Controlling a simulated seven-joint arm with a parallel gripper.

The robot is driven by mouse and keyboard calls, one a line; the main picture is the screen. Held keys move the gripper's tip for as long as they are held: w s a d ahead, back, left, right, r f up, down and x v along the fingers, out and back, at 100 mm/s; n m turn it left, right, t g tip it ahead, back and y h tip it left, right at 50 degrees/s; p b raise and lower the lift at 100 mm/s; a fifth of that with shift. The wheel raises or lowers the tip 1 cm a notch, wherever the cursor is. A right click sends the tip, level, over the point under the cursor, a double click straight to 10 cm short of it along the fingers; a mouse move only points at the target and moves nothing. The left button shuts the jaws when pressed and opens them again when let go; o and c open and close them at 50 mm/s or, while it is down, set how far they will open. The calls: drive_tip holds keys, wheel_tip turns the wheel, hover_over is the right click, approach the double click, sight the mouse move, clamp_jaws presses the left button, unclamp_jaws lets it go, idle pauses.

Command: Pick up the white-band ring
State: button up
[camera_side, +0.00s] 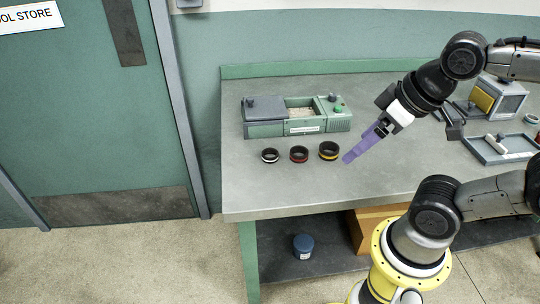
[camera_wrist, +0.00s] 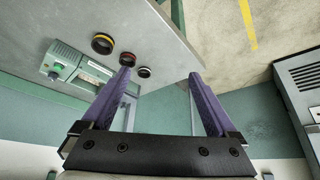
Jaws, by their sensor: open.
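The white-band ring (camera_side: 270,160) is a small dark ring with a white stripe. It lies flat on the bench, leftmost of three rings in the side view. It also shows in the wrist view (camera_wrist: 144,74), just right of the left fingertip. My gripper (camera_side: 348,157) has purple fingers and is right of the rings in the side view, close to the yellow-band ring. In the wrist view my gripper (camera_wrist: 160,73) is open, with nothing held between its fingers.
A red-band ring (camera_side: 299,158) and a yellow-band ring (camera_side: 328,156) stand in a row with the white-band one. A green grinder machine (camera_side: 327,122) is behind them. A grey tray (camera_side: 486,154) is at the right. The bench front-left is clear.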

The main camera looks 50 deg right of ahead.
drive_tip(key=w+r+n, duration=0.6)
drive_tip(key=n, duration=0.5)
drive_tip(key=n+g, duration=0.5)
drive_tip(key=n, duration=0.4)
hover_over(267, 151)
drive_tip(key=s, duration=0.2)
wheel_tip(267, 151, down, 8)
drive_tip(key=shift+g, duration=0.3)
drive_tip(key=f, duration=1)
drive_tip(key=shift+w+a, duration=0.15)
drive_tip(key=shift+a, duration=0.05)
drive_tip(key=shift+a+f, duration=0.15)
drive_tip(key=shift+f, duration=2.7)
